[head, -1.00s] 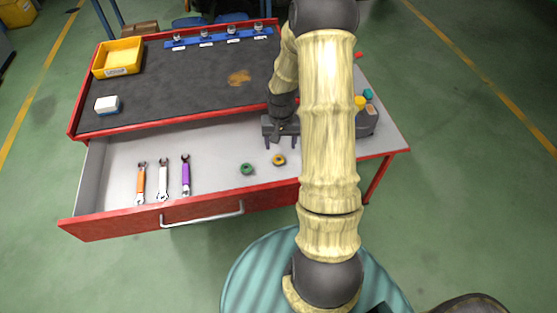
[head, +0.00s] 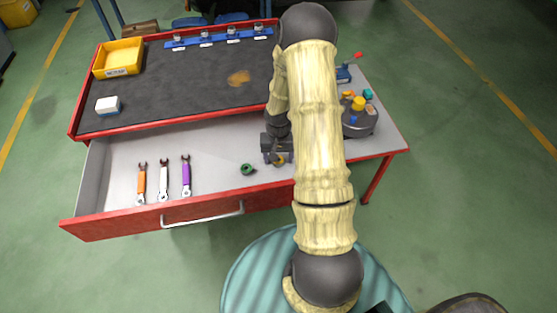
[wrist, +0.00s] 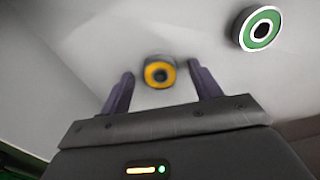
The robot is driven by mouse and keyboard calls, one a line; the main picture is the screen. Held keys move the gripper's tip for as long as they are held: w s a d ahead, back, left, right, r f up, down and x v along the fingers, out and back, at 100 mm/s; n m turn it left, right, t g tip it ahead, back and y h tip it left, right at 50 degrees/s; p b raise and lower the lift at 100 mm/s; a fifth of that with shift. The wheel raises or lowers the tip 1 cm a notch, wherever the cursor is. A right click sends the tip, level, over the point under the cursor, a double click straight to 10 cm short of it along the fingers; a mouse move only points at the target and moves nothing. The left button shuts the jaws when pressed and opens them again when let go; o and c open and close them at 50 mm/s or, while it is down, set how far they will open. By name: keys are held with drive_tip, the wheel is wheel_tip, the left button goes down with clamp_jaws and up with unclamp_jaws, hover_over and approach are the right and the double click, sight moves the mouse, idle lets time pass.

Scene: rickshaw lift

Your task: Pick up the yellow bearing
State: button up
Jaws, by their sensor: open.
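The yellow bearing (head: 280,160) lies in the open drawer, partly hidden by my gripper in the head view. In the wrist view the yellow bearing (wrist: 159,73) shows as a yellow ring with a dark centre, between and just beyond my fingertips. My gripper (head: 278,160) is over the drawer, pointing down at the bearing. In the wrist view my gripper (wrist: 160,82) is open and empty, one finger on each side of the bearing. I see no contact.
A green bearing (head: 248,169) lies left of the yellow one; it also shows in the wrist view (wrist: 261,28). Several wrenches (head: 163,181) lie in the drawer's left part. The red drawer front (head: 110,226) bounds it. A grey device with coloured knobs (head: 360,121) stands right of my arm.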

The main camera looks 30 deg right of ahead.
idle(0.4)
drive_tip(key=c, duration=1.1)
drive_tip(key=shift+r, duration=0.1)
wheel_tip(320, 180, up, 10)
drive_tip(key=shift+f, duration=0.1)
